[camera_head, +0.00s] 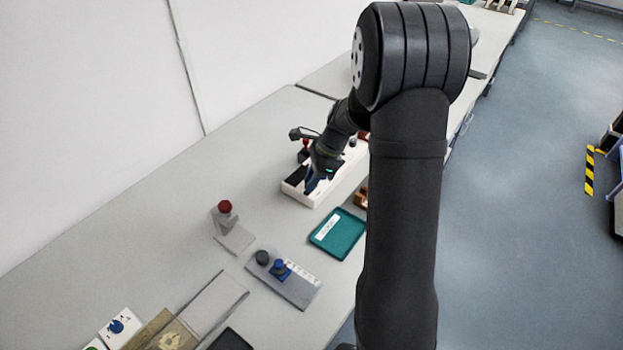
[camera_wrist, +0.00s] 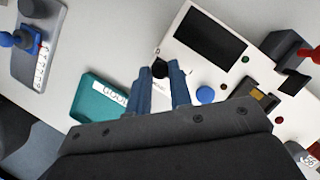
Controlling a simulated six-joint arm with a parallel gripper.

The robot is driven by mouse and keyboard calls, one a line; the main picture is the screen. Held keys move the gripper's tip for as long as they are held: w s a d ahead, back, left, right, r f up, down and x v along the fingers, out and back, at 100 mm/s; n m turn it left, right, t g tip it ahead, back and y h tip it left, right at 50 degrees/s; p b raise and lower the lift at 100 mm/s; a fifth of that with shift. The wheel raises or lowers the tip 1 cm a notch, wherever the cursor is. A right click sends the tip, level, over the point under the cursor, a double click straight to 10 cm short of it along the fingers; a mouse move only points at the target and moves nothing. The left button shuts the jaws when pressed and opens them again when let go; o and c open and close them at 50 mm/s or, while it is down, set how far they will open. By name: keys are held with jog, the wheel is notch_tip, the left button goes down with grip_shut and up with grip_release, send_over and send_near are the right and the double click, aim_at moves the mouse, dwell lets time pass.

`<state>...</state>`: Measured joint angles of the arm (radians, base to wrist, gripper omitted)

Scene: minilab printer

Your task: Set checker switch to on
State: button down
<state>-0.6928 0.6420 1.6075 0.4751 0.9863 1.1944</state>
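The checker is a white panel box (camera_wrist: 215,80) with a dark screen, a blue round button and a small black knob (camera_wrist: 160,68) near its corner. The black knob is probably the switch; its setting is too small to read. My gripper (camera_wrist: 161,76) has two blue fingers, parted, with the knob showing between their tips. I cannot tell whether they touch it. In the head view my gripper (camera_head: 312,184) points down at the near end of the white checker box (camera_head: 327,196), and the knob is hidden there.
A teal tray (camera_head: 338,234) with a white label lies beside the checker. A grey block with dark and blue knobs (camera_head: 290,285) and a stand with a red knob (camera_head: 225,208) are nearer. A red-topped lever (camera_wrist: 313,54) rises by the checker. Bare table lies left of it.

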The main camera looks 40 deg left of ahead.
jog(key=shift+w, duration=1.35)
jog(key=c, duration=1.3)
grip_release()
jog(key=shift+r, duration=0.1)
jog(key=v, duration=1.7)
jog(key=shift+r, duration=0.15)
jog(key=x, duration=1.7)
jog(key=shift+f, duration=0.25)
jog(key=shift+r, duration=0.1)
